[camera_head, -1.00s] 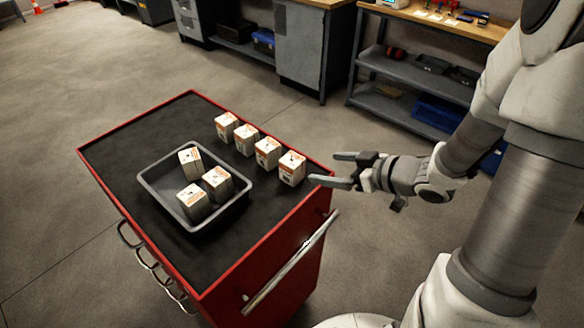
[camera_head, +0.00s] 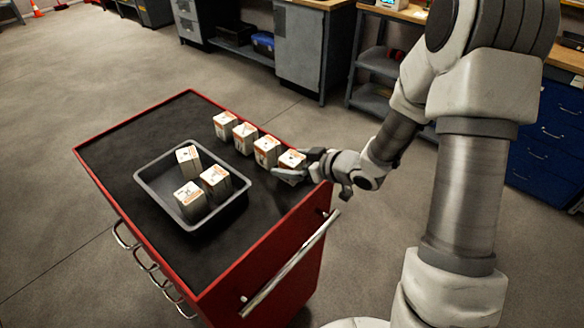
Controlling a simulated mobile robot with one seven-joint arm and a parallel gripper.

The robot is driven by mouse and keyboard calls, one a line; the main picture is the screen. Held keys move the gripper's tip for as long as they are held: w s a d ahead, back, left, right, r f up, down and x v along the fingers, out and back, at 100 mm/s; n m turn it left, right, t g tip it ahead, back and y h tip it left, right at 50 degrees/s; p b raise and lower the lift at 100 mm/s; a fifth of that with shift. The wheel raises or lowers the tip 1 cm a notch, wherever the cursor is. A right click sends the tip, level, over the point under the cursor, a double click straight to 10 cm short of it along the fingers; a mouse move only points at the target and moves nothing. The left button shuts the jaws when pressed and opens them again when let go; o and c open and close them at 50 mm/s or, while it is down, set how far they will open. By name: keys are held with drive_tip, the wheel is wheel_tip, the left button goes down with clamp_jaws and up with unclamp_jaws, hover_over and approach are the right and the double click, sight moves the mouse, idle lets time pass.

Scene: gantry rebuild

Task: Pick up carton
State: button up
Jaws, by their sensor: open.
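Several small white cartons with orange markings are on the red cart. The nearest carton of the row (camera_head: 291,158) stands at the cart's right edge, and my gripper (camera_head: 298,166) is at it, with one finger in front of its lower part. The jaws are open; the far finger is partly hidden, so I cannot tell whether they touch the carton. Three more cartons stand in the row behind it: one (camera_head: 267,150), another (camera_head: 245,138) and the farthest (camera_head: 225,125). A dark tray (camera_head: 151,191) holds three cartons, one (camera_head: 188,158), one (camera_head: 215,181) and one (camera_head: 190,201).
The red cart (camera_head: 125,161) has a dark top and a metal push handle (camera_head: 291,262) at its near right side. The cart top in front of the tray is bare. Workbenches (camera_head: 297,50) and blue drawers (camera_head: 545,140) stand beyond, across open floor.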

clamp_jaws()
idle(0.5)
drive_tip(key=shift+r, duration=0.1)
